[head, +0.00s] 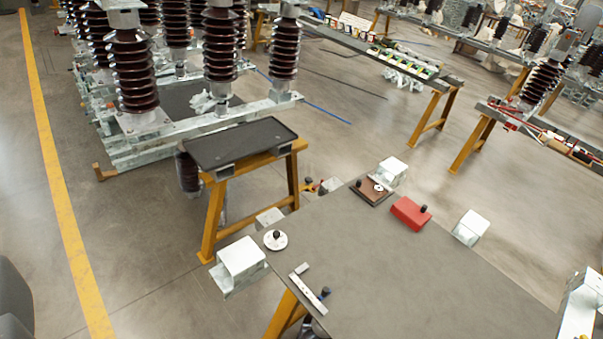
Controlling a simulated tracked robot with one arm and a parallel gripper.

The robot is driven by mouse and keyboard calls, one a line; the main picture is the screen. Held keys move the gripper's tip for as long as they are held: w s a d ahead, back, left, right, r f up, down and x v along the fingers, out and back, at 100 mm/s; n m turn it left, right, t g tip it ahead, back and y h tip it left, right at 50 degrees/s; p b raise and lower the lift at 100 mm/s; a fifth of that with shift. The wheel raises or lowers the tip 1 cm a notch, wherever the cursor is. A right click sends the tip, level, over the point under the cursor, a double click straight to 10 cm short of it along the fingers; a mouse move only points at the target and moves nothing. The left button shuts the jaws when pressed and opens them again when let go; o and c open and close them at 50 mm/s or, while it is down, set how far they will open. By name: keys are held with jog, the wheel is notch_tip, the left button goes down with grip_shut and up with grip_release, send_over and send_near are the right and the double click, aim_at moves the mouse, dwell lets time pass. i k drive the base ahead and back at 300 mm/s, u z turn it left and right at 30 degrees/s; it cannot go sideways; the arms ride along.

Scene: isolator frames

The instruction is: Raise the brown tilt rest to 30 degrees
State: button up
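The brown tilt rest (371,192) is a small brown plate at the far corner of the large grey table (400,260). A dark knob and a small white disc show on or at it. It looks flat or nearly flat, but it is too small to read an angle. My gripper is not in view.
The table also bears a white disc with a black knob (276,240) and a pale bar (309,287). White blocks (241,257) sit around its edge. A black-topped trestle (240,145) stands behind at left, near insulator frames. The table's middle is clear.

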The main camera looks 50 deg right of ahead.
aim_at(366, 187)
jog(key=u, duration=0.3)
jog(key=i, duration=4.2)
jog(key=z, duration=3.65)
